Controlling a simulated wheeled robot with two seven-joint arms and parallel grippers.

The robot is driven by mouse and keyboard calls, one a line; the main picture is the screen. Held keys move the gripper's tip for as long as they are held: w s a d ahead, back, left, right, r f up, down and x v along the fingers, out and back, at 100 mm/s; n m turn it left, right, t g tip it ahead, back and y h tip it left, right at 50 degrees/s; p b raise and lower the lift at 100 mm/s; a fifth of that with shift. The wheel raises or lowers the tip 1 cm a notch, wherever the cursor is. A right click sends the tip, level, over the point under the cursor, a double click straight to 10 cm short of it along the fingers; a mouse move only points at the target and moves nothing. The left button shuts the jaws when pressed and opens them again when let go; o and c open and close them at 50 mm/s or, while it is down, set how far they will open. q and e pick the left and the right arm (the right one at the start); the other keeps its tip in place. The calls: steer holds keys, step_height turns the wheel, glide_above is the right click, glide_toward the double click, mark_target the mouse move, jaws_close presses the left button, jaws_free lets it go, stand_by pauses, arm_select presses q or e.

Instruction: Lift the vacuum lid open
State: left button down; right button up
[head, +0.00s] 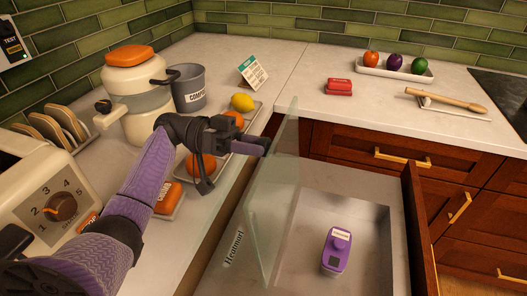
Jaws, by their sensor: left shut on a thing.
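The vacuum lid (281,200) is a see-through glass panel standing steeply raised over the left part of the open drawer (370,215). My left gripper (265,146) reaches in from the left, over the counter, and is shut on the lid near its upper part. The fingertips are partly hidden against the glass, so the exact grip point is hard to see. A purple labelled object (337,252) lies on the drawer's pale floor, to the right of the lid. My right gripper is out of view.
Under my left arm, a tray of fruit with a lemon (242,102) and oranges (200,165) stands on the counter. A grey compost bin (188,90) and a cream blender-like appliance (135,95) stand behind. A wooden drawer front (420,230) bounds the right side.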

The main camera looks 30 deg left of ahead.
arm_select(q)
steer(key=shift+a+f, duration=0.15)
steer(key=shift+f, duration=0.1)
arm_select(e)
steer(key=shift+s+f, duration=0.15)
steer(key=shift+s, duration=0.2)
arm_select(q)
steer(key=shift+c, duration=2.3)
jaws_free()
steer(key=shift+o, duration=1.3)
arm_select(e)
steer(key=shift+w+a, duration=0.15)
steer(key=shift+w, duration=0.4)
arm_select(q)
step_height(320, 180, up, 10)
steer(key=p, duration=0.2)
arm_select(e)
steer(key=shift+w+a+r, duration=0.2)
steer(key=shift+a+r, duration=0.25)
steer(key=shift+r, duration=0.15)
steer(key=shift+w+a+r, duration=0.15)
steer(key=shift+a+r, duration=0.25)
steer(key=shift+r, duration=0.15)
